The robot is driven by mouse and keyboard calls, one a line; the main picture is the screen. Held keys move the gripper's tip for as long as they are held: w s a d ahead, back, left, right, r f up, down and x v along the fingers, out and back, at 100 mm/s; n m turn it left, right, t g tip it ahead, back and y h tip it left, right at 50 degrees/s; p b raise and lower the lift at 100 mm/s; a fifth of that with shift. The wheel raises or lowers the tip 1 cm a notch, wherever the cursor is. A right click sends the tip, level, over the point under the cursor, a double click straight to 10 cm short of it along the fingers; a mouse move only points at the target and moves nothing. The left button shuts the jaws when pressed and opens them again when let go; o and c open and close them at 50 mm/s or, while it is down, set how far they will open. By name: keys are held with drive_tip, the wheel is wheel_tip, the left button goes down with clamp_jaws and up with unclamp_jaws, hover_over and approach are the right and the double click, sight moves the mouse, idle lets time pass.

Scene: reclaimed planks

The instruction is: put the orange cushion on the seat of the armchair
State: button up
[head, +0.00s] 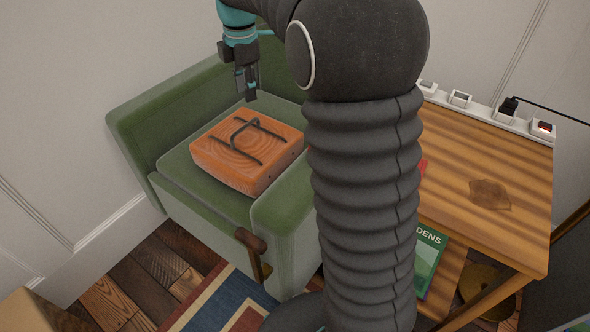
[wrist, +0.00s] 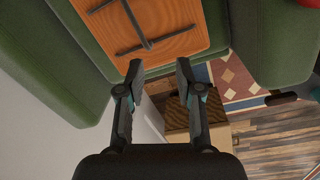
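The orange cushion (head: 236,172) is a squarish block with a wood-ring pattern and a dark strap or handle on top. It lies flat on the seat of the green armchair (head: 283,212), between the armrests. In the wrist view the cushion (wrist: 185,38) is at the top, partly out of frame, with green upholstery (wrist: 35,60) beside it. My gripper (head: 246,84) hangs above the back part of the seat, behind the cushion and apart from it. In the wrist view its fingers (wrist: 160,72) are spread with nothing between them.
A wooden side table (head: 485,185) stands right of the armchair, with a power strip (head: 485,112) along its back edge and a green book (head: 428,262) below. A brown lever (head: 252,245) sticks out from the chair's front. A patterned rug (head: 222,305) lies on the plank floor.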

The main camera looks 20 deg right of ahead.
drive_tip(key=s+m+t, duration=0.1)
drive_tip(key=s+m, duration=0.5)
drive_tip(key=s, duration=0.4)
drive_tip(key=s+d+f+m+t, duration=0.1)
drive_tip(key=s+m+t, duration=0.1)
drive_tip(key=s+m, duration=0.5)
drive_tip(key=s+f+m+t, duration=0.1)
drive_tip(key=s+m, duration=0.5)
drive_tip(key=s, duration=0.6)
drive_tip(key=shift+s+d+f+m, duration=0.15)
drive_tip(key=shift+s+d+m, duration=0.15)
drive_tip(key=shift+s+d, duration=0.1)
drive_tip(key=shift+s+f+m+t, duration=0.3)
drive_tip(key=shift+s+f+m, duration=0.15)
drive_tip(key=shift+m, duration=0.05)
